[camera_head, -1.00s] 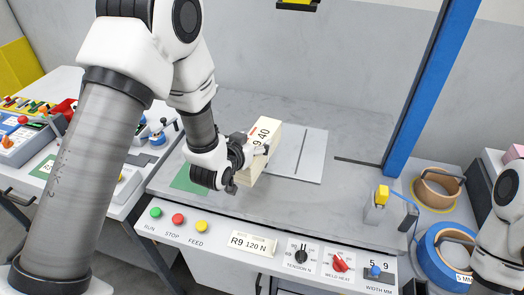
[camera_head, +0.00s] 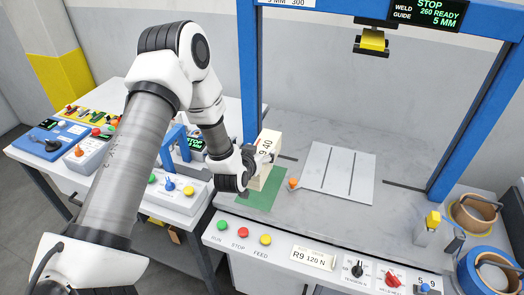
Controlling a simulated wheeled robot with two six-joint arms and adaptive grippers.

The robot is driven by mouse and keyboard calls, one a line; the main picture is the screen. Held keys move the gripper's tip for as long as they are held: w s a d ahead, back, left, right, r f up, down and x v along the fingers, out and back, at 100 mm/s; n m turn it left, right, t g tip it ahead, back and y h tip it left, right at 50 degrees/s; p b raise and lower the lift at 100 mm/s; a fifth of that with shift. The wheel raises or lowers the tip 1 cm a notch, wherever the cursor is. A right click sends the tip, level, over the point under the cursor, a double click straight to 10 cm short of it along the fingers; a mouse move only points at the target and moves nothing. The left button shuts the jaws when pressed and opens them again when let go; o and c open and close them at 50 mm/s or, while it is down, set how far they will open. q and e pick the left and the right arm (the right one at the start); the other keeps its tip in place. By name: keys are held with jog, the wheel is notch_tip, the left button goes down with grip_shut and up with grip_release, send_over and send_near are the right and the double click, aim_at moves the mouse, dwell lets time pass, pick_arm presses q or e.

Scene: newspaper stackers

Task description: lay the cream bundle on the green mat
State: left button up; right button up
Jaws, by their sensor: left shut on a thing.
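The cream bundle (camera_head: 268,152), a block marked with "40", stands upright in the middle of the camera_head view. My left gripper (camera_head: 257,163) is shut on it from the left side. The green mat (camera_head: 262,200) lies flat on the grey worktop, and the bundle is at its back part. The gripper and bundle cover some of the mat. I cannot tell whether the bundle's underside touches the mat. My right gripper is not in view.
A pale grooved plate (camera_head: 345,172) lies right of the mat, with a small orange knob (camera_head: 292,183) between. A blue frame (camera_head: 474,110) spans the worktop (camera_head: 310,212). Button panel (camera_head: 270,245) runs along the front. Tape rolls (camera_head: 474,215) sit at right.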

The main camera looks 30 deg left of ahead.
aim_at(250, 183)
pick_arm(q)
jog(key=shift+a, duration=0.1)
jog(key=f+b, duration=0.3)
jog(key=f, duration=0.1)
jog(key=f+b, duration=0.3)
jog(key=shift+w+d+f, duration=0.2)
jog(key=shift+f, duration=0.15)
jog(key=shift+s, duration=0.1)
jog(key=shift+f+b, duration=0.5)
jog(key=shift+b, duration=0.05)
jog(key=o, duration=1.9)
jog(key=shift+s+f, duration=0.1)
jog(key=v, duration=1.2)
